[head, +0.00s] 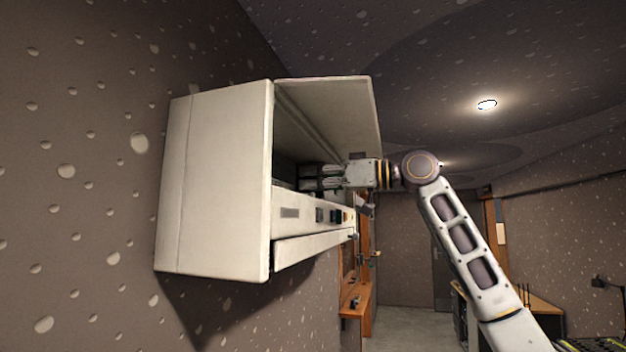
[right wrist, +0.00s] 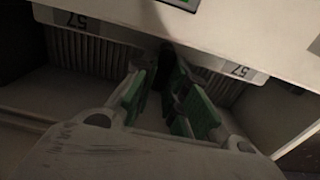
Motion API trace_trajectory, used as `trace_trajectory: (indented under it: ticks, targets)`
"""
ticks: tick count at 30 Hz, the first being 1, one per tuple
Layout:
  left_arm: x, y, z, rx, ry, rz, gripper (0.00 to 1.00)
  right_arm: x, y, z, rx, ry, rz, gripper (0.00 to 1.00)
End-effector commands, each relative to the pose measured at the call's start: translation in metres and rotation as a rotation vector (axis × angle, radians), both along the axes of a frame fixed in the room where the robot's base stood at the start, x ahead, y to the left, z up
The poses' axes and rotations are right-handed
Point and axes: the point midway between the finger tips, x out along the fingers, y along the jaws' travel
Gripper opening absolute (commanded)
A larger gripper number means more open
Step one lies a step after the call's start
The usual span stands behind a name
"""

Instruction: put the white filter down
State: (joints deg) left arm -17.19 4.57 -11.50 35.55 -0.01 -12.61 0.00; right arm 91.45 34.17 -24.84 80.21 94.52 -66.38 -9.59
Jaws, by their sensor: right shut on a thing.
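A white wall box (head: 220,185) stands with its top flap (head: 340,105) raised. My right gripper (head: 308,178) reaches into its open side, above a front strip with small dark buttons. In the right wrist view the green-padded fingers (right wrist: 165,75) come together on a small dark part (right wrist: 164,62) below a white panel (right wrist: 245,30). Most of that part is hidden by the fingers and shade. I cannot tell any one piece as the white filter. My left gripper is not in view.
A white ledge (head: 312,248) juts out below the button strip. An orange wooden stand (head: 356,300) is lower down.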

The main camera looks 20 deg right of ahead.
Motion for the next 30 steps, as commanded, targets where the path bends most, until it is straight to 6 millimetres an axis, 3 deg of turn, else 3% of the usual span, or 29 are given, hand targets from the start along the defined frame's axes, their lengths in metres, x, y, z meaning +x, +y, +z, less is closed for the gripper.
trace_trajectory:
  ticks: [12, 13, 17, 30]
  targets:
    - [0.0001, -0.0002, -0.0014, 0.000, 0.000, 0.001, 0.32, -0.0002, 0.0002, -0.0025, 0.001, -0.001, 0.000, 0.00]
    - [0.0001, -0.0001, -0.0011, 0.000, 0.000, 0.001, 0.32, 0.0000, 0.0002, -0.0027, 0.000, 0.000, 0.000, 0.18]
    - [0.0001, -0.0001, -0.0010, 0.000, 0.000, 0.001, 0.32, 0.0000, 0.0002, -0.0024, 0.000, 0.000, 0.000, 0.35]
    - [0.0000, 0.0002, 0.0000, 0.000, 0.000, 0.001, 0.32, -0.0001, 0.0001, 0.0001, 0.000, 0.000, 0.000, 0.36]
